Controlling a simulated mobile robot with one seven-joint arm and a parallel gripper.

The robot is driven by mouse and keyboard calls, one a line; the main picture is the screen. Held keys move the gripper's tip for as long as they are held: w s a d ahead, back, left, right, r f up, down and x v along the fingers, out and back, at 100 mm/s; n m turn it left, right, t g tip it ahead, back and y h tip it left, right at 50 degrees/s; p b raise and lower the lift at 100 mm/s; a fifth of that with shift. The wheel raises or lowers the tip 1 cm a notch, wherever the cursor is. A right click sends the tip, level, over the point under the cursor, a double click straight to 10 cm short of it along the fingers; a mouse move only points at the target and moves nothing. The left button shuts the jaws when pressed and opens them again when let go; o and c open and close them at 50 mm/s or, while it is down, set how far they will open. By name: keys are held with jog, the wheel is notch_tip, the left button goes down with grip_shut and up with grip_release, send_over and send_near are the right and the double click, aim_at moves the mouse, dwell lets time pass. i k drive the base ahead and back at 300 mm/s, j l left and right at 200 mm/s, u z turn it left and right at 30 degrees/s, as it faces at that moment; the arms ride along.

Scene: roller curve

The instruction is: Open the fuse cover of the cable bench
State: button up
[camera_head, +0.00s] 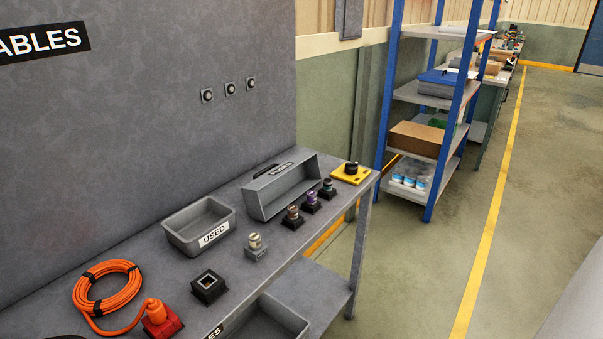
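A long grey box (290,192) stands at the back of the grey cable bench (345,212), near its right end. Its upper part carries a small dark label, too small to read surely, and a black handle (265,170) at the back left. It looks like the fuse box; I cannot tell surely whether its cover is shut. Several fuse-like pieces in dark square holders stand in front: a brown one (292,217), a purple one (311,203) and a dark green one (328,190). A cream one (255,245) sits in a grey holder nearer. My gripper is not in view.
A grey tray marked USED (189,232), an empty black socket (208,287), a coiled orange cable (107,289) with a red base (162,324) and a yellow block with a black knob (351,174) share the bench. Blue shelving (388,95) stands beyond. The floor (420,270) right is clear.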

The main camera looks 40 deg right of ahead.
aim_at(278, 182)
jog(key=j+z, duration=0.25)
jog(key=z, duration=0.2)
jog(key=k+j+z, duration=0.1)
jog(key=z, duration=0.35)
jog(key=j, duration=0.1)
